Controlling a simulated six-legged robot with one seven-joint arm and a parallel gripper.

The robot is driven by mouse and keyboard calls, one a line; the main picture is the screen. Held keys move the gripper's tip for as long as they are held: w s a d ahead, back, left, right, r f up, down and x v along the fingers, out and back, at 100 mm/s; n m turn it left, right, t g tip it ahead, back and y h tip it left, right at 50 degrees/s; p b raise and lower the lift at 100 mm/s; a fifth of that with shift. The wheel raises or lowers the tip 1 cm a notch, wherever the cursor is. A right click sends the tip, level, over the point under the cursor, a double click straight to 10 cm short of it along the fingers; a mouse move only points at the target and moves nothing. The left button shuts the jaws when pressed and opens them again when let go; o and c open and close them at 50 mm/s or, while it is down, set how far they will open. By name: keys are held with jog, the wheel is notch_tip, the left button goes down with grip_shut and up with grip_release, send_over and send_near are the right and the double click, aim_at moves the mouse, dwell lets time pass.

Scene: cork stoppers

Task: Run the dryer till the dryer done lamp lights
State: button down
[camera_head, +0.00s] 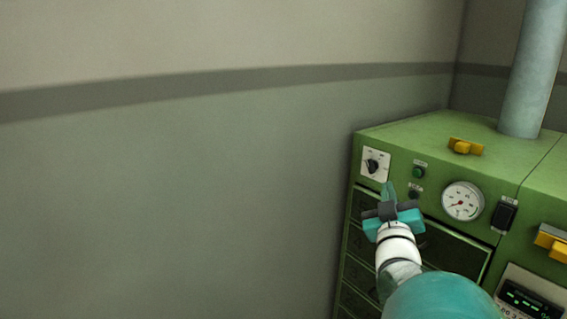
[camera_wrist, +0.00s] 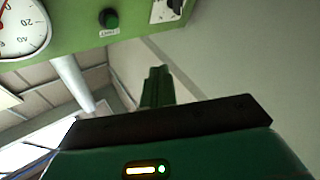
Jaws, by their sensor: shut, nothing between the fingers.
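The green dryer cabinet (camera_head: 480,145) stands at the right of the head view. Its front carries a black rotary knob on a white plate (camera_head: 373,165), a green round button or lamp (camera_head: 418,172), and a darker round one (camera_head: 413,194) below it. Their labels are too small to read; neither clearly glows. A white dial gauge (camera_head: 462,201) has a red needle. My gripper (camera_head: 388,190) is shut and empty, its tip in front of the panel below the knob. In the wrist view, the shut fingers (camera_wrist: 157,86) point toward the cabinet's edge, apart from the green round part (camera_wrist: 109,18).
A black switch (camera_head: 504,215) sits right of the gauge. Yellow handles show on the cabinet top (camera_head: 465,147) and at the right edge (camera_head: 553,240). A digital display (camera_head: 530,299) is at lower right. A pipe (camera_head: 535,70) rises from the top. Bare wall fills the left.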

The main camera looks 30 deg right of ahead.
aim_at(416, 173)
jog(key=shift+w+d, duration=0.2)
jog(key=shift+d, duration=2)
jog(key=shift+w+d, duration=0.2)
jog(key=shift+d, duration=1.95)
jog(key=shift+d, duration=0.1)
jog(key=shift+w+d, duration=0.1)
jog(key=shift+d, duration=0.2)
jog(key=shift+d, duration=0.4)
jog(key=shift+a, duration=0.85)
